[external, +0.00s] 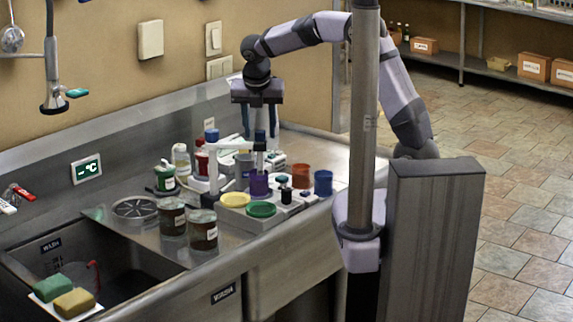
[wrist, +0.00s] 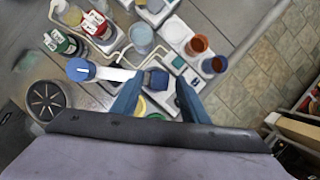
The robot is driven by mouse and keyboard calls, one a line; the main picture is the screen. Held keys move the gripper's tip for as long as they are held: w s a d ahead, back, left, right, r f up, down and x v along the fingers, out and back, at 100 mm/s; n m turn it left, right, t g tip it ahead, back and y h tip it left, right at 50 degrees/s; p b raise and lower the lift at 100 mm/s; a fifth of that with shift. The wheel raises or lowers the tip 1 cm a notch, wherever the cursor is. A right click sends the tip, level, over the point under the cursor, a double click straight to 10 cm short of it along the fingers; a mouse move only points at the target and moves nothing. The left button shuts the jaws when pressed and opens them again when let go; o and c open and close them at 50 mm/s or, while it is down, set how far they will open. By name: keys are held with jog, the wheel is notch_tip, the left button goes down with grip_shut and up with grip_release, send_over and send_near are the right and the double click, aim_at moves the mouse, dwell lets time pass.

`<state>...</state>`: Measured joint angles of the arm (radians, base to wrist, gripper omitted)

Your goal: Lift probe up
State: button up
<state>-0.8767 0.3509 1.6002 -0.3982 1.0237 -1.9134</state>
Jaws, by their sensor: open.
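A white stand arm (wrist: 118,74) runs from a blue knob (wrist: 80,69) to a dark blue probe head (wrist: 155,78) at its end. In the external view the probe head (external: 259,146) sits above a purple cup (external: 259,184). The probe's lower part is hard to make out there. My gripper (external: 260,132) points down over the probe head, its fingers open. In the wrist view the fingers of my gripper (wrist: 158,82) lie on either side of the head, with a gap on the right. I cannot tell whether the left finger touches it.
Orange (external: 301,175) and blue (external: 323,182) cups stand to the right. Yellow (external: 234,200) and green (external: 261,210) lids lie in front. Labelled jars (external: 203,230) stand at left, near the sink (external: 120,262). A steel pole (external: 364,120) stands in the foreground.

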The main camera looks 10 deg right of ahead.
jog(key=shift+w+f, duration=0.1)
jog(key=shift+f, duration=0.05)
jog(key=shift+c, duration=0.3)
grip_shut()
notch_tip(320, 180, up, 6)
jog(key=p, duration=0.6)
jog(key=shift+w, duration=0.1)
jog(key=shift+o, duration=0.3)
grip_release()
